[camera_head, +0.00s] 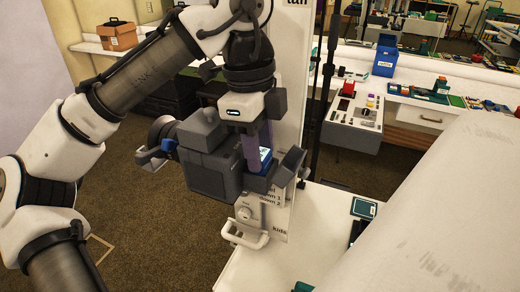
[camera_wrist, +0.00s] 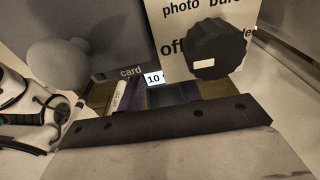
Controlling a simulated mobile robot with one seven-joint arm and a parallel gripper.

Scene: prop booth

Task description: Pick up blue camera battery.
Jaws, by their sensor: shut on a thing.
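A blue block with a white label, which looks like the blue camera battery (camera_head: 265,155), sits at the open well on the right side of a dark grey camera body (camera_head: 208,160). My gripper (camera_head: 258,158) points down from above, its purple fingers at the block, and is shut on it. In the wrist view, my gripper (camera_wrist: 160,92) shows purple fingers past its dark bar. A small white "10" label (camera_wrist: 154,78) shows just beyond them. Most of the battery is hidden by the fingers and the camera body; I cannot tell whether it is clear of the well.
A dark flap (camera_head: 290,166) stands open right of the well. A white counter (camera_head: 285,250) lies below right. A side table (camera_head: 352,122) holds small items; a blue bin (camera_head: 386,58) stands behind.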

